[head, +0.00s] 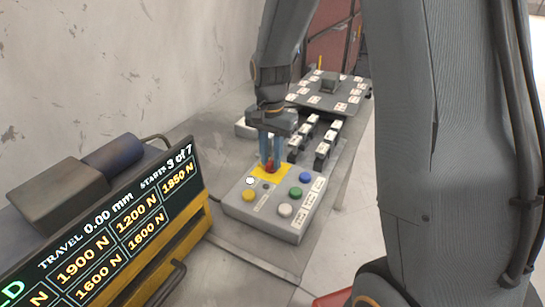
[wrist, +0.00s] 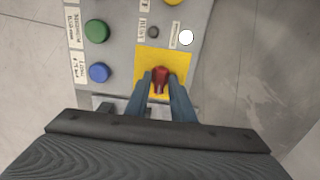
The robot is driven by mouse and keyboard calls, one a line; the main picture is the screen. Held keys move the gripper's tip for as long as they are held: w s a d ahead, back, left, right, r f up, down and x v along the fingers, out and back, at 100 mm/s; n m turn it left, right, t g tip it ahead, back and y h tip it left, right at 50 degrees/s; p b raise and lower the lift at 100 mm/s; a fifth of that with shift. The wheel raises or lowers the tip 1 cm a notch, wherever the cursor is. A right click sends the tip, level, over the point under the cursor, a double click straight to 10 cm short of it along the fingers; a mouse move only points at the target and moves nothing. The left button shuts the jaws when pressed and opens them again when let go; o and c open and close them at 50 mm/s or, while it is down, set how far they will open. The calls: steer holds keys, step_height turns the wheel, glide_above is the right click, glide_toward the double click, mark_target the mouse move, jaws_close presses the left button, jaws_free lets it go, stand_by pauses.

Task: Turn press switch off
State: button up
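A red knob (wrist: 160,76), which looks like the press switch, stands on a yellow square plate (wrist: 179,58) on the grey control box (head: 240,205). In the head view the knob (head: 270,168) shows low between my fingers. My gripper (wrist: 161,82) reaches down over it with one blue-grey finger on each side. The fingers are close together and I see hardly any gap beside the knob, so they look shut on it. The fingers hide part of the knob's sides. I cannot read its on or off position.
The box also carries a green button (head: 295,192), a blue button (head: 304,178), a white button (head: 285,210) and a yellow button (head: 249,195). A white round lamp (wrist: 186,38) is near the plate. A display (head: 110,230) stands at front left. A wall rises behind.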

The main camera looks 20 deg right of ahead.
steer(key=shift+d, duration=0.1)
jaws_close()
steer(key=shift+n, duration=0.3)
steer(key=n+p, duration=0.2)
steer(key=n, duration=0.1)
steer(key=shift+r+p, duration=0.1)
steer(key=shift+p, duration=0.25)
steer(key=n+p, duration=0.2)
steer(key=n, duration=0.3)
steer(key=n+p, duration=0.1)
steer(key=n, duration=0.3)
steer(key=shift+n+p, duration=0.3)
steer(key=shift+p, duration=0.05)
steer(key=n+p, duration=0.1)
steer(key=n, duration=0.3)
steer(key=shift+n, duration=0.3)
